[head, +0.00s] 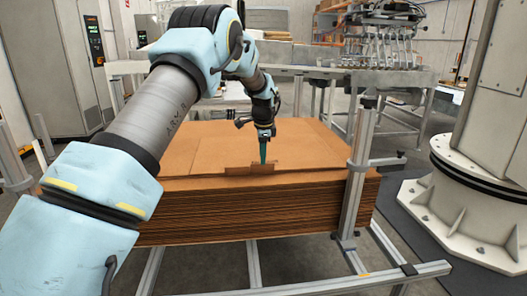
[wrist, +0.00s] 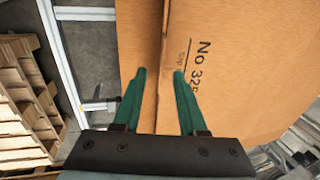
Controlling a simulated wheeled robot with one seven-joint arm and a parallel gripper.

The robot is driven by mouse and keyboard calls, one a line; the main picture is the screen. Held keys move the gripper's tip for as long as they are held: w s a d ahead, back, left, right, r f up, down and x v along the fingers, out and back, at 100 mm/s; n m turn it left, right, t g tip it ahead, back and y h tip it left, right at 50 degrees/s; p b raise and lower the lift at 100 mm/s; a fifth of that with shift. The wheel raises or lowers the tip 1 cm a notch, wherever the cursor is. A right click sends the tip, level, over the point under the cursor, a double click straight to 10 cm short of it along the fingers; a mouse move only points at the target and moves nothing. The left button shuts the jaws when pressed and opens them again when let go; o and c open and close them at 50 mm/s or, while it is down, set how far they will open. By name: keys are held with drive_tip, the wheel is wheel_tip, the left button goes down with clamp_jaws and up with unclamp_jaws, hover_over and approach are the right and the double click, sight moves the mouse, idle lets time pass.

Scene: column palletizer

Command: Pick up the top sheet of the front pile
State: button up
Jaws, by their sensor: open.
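The pile of brown cardboard sheets (head: 240,207) stands on a metal frame in the middle of the head view. Its top sheet (head: 310,142) lies flat, with cut flaps and a notch along the near edge. My gripper (head: 263,158) reaches down over this near edge, its fingers pointing at the cardboard. In the wrist view its two green fingers (wrist: 162,73) are apart, with a cardboard edge running between them. The right finger lies over a panel printed "No 325" (wrist: 203,65). I cannot tell whether the fingers touch the cardboard.
A metal post (head: 357,170) rises at the pile's right front corner. A large grey machine base (head: 470,215) is at the right. A metal table (head: 390,78) with a multi-arm tool stands behind. Wooden pallets (wrist: 22,95) show at the left in the wrist view.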

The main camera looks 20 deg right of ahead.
drive_tip(key=shift+p+x, duration=1)
drive_tip(key=shift+x, duration=1.8)
drive_tip(key=shift+w, duration=0.15)
clamp_jaws()
